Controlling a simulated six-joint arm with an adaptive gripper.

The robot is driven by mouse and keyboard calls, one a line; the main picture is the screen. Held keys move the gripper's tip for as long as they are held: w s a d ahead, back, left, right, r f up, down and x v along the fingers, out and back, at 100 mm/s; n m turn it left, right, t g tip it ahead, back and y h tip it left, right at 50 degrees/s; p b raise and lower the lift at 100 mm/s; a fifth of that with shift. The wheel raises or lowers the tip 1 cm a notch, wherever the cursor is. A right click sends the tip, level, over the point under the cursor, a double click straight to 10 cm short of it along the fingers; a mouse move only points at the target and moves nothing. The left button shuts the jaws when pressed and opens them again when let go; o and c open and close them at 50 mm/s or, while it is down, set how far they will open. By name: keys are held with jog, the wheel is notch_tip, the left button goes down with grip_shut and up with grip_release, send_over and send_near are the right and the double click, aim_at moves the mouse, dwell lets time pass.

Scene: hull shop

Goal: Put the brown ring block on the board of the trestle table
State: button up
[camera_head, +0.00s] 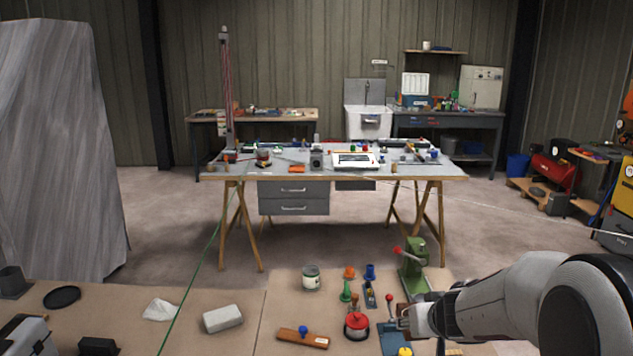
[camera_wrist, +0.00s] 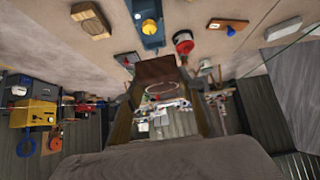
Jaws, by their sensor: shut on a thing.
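My gripper (camera_head: 395,318) is at the lower right of the head view, above the near bench. In the wrist view its two fingers (camera_wrist: 158,105) are shut on the brown ring block (camera_wrist: 157,70), a brown piece with a pale ring marking visible below it. In the head view the block is small and mostly merges with the gripper, so its outline is hard to tell. The trestle table (camera_head: 435,171) stands across the room with a grey board on wooden trestles, well apart from my gripper.
The near bench (camera_head: 255,290) holds a green press (camera_head: 413,265), a red round pot (camera_head: 357,325), a jar (camera_head: 311,278), a grey block (camera_head: 222,319) and a wooden piece with a blue knob (camera_head: 303,336). Tools and a white case (camera_head: 355,160) crowd the far board; its front right has bare room.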

jog(key=shift+d+r, duration=0.35)
jog(key=shift+d, duration=0.25)
jog(key=shift+s+d+r, duration=0.1)
jog(key=shift+d, duration=0.4)
jog(key=shift+a, duration=0.2)
